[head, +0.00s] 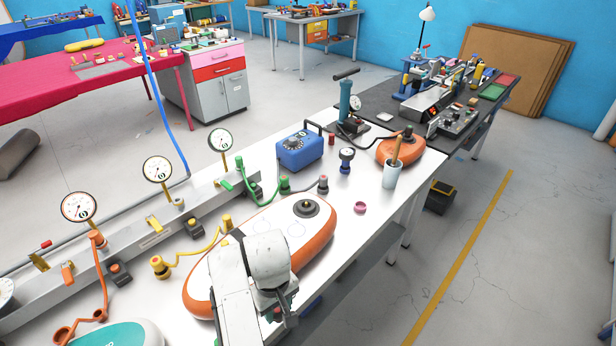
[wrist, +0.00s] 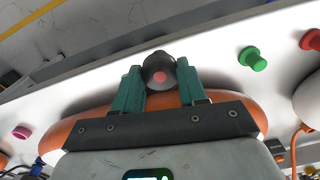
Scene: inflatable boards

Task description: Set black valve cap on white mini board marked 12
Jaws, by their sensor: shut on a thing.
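My gripper (wrist: 161,88) has its two green fingers closed on a dark round piece with a pink-red centre, which looks like the black valve cap (wrist: 150,63). In the head view my arm covers most of the gripper, at the near edge of the table. The white mini board with an orange rim (head: 262,228) lies beside and partly behind my arm. It has a dark round valve fitting at its far end and faint circles on top. Its orange rim (wrist: 78,122) shows under the gripper in the wrist view. No number 12 is readable.
A pink ring (head: 360,207) lies right of the board, near a white cup (head: 392,174). Another orange board (head: 401,148), a blue box (head: 299,151) and a teal board (head: 112,335) share the table. Gauges and coloured hoses line the left. A green knob (wrist: 253,59) shows in the wrist view.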

